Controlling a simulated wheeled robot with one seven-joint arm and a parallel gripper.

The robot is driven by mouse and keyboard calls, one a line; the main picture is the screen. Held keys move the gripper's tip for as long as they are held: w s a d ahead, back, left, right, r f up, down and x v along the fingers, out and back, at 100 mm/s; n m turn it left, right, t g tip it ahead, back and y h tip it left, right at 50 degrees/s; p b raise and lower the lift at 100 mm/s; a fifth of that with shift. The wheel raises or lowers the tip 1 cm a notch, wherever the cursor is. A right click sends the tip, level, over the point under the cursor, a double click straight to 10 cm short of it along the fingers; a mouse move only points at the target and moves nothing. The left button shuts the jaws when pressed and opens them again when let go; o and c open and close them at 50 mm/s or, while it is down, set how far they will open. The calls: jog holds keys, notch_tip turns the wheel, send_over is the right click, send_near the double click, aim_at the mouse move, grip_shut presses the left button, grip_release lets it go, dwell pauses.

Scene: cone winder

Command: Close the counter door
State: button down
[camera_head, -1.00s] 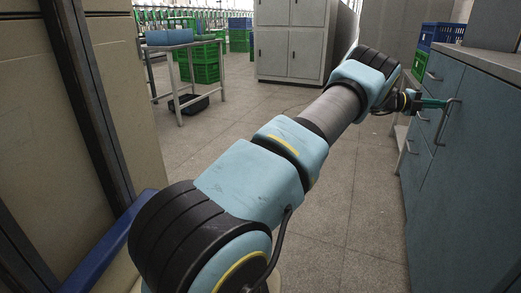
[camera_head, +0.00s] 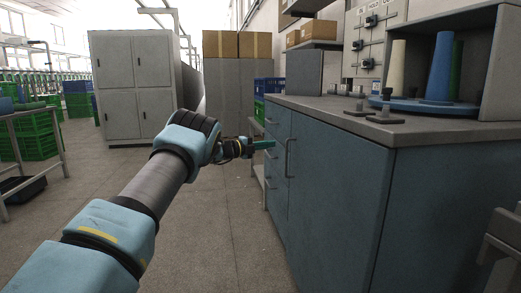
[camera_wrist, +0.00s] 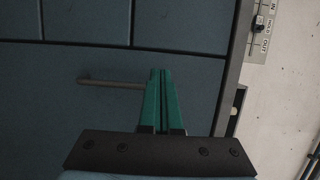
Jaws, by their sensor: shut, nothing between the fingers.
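The counter (camera_head: 340,190) stands on the right in the head view, with a blue-grey front and a grey top. The counter door (camera_head: 330,200) has an upright bar handle (camera_head: 288,158) near its far edge. It looks about flush with the front; I cannot tell whether a small gap remains. My gripper (camera_head: 272,143) is shut and empty, its green fingers pointing at the front near the handle. In the wrist view my gripper (camera_wrist: 161,72) is in front of the blue-grey panels, and a bar handle (camera_wrist: 110,83) runs to the left from the fingers. Contact is unclear.
Drawers (camera_head: 272,165) lie beyond the door. Cones (camera_head: 440,68) and small stands sit on the counter top. A grey cabinet (camera_head: 135,85) stands at the back, and a table (camera_head: 35,115) with green crates behind it is at left. The floor (camera_head: 215,225) before the counter is clear.

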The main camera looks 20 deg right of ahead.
jog(key=w+a+p, duration=0.1)
jog(key=w+a, duration=0.2)
jog(key=a, duration=0.5)
jog(key=shift+w+a, duration=0.15)
jog(key=shift+w, duration=0.25)
